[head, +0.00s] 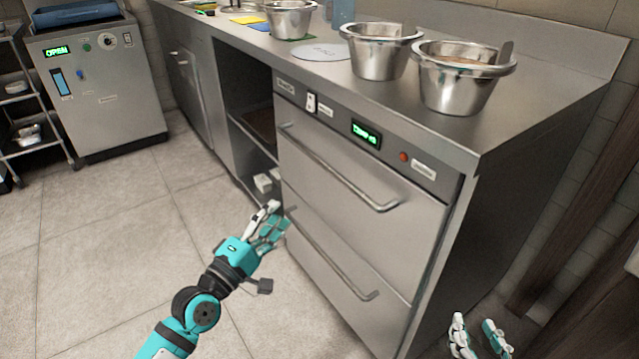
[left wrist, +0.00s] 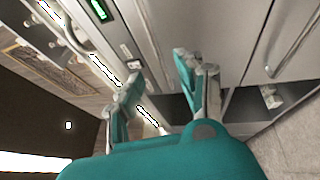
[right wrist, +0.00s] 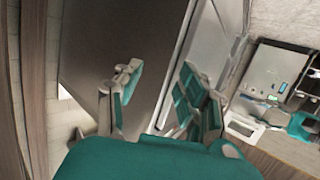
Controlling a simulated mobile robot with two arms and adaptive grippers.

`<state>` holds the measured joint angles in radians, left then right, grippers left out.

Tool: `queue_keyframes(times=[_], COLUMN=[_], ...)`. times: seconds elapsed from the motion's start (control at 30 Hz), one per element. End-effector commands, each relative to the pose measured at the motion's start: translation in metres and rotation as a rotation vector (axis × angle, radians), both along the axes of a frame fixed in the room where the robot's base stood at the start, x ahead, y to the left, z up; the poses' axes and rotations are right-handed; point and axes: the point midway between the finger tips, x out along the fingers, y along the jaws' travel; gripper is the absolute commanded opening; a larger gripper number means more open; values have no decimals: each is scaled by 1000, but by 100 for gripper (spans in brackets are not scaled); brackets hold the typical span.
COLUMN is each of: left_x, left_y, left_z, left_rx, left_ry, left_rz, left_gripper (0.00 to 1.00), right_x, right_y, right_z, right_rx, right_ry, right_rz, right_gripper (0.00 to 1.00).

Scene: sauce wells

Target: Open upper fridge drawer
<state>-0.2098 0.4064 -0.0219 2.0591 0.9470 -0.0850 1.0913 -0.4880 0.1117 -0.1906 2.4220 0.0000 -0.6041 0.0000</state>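The fridge unit under the steel counter has an upper drawer (head: 370,175) and a lower drawer (head: 340,245). Both look closed in the head view. The upper drawer has a long bar handle (head: 340,176); the lower drawer has a similar handle (head: 332,262). My left gripper (head: 277,217) is open and empty, in front of the fridge's left edge and below the upper handle's left end. It also shows in the left wrist view (left wrist: 155,72), fingers apart, facing the fridge front. My right gripper (head: 475,322) is open and empty, low by the fridge's right side.
A panel with a green display (head: 366,134) runs above the drawers. An open shelf bay (head: 250,115) is left of the fridge. The tiled floor (head: 110,230) is clear.

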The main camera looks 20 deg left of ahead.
Motion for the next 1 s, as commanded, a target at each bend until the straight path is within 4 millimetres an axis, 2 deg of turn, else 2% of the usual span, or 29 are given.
queue_keyframes(times=[0.17, 0.43, 0.57, 0.8, 1.0], left_x=[9, 60, 87, 133, 156], left_y=[-5, -19, -27, -39, -45], left_z=[13, 22, 26, 34, 38], left_rx=[-33, -32, -30, -27, -25], left_ry=[-21, -20, -20, -19, -17], left_rz=[-12, -12, -13, -11, -12], left_gripper=[38, 38, 38, 38, 38], right_x=[-2, 1, 4, 8, 6], right_y=[0, 1, 4, 10, 13], right_z=[9, 16, 27, 59, 81], right_rx=[5, 14, 32, 78, 109], right_ry=[-20, -61, -130, -310, -429], right_rz=[0, 3, 8, 19, 26], right_gripper=[40, 40, 40, 40, 40])
